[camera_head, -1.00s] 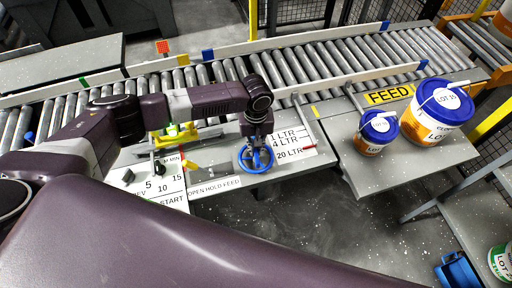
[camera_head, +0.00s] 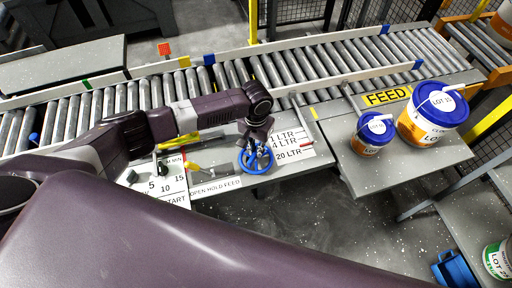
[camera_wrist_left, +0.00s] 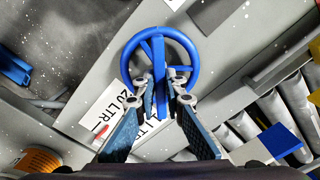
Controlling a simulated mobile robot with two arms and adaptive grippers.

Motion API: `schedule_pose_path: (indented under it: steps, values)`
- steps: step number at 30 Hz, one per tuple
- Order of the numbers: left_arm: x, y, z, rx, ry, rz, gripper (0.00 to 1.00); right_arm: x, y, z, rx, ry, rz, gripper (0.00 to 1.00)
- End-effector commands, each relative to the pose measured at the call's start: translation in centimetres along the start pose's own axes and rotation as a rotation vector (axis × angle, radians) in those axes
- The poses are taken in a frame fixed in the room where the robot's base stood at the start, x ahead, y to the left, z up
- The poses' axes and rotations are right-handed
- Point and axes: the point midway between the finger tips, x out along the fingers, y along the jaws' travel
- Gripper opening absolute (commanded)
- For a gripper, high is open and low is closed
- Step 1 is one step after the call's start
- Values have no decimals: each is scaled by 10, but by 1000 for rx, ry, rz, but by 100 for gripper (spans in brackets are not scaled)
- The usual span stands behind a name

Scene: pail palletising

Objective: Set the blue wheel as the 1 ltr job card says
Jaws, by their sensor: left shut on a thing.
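The blue wheel (camera_head: 255,158) sits on the grey panel beside a white scale plate (camera_head: 292,145) printed 1 LTR, 4 LTR and 20 LTR. A small red pointer (camera_head: 305,146) lies by the plate, between the 4 LTR and 20 LTR lines; it also shows in the left wrist view (camera_wrist_left: 101,131). My left gripper (camera_head: 256,143) is above the wheel. In the left wrist view its fingers (camera_wrist_left: 161,90) are shut on a blue part of the wheel (camera_wrist_left: 193,53), inside the rim. My right gripper is out of view. I cannot make out a job card.
A roller conveyor (camera_head: 330,62) runs behind the panel. A small pail (camera_head: 373,137) and a large pail (camera_head: 430,115) stand on the feed table (camera_head: 375,178) at right. A white panel with numbers (camera_head: 165,186) and levers is left of the wheel.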

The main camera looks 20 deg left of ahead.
Motion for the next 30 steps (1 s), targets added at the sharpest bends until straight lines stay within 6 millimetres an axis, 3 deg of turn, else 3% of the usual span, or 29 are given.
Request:
schedule_pose_path:
  steps: [30]
  values:
    - [-2, 0, -2, 964, 5, -2, 0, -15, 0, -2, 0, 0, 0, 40]
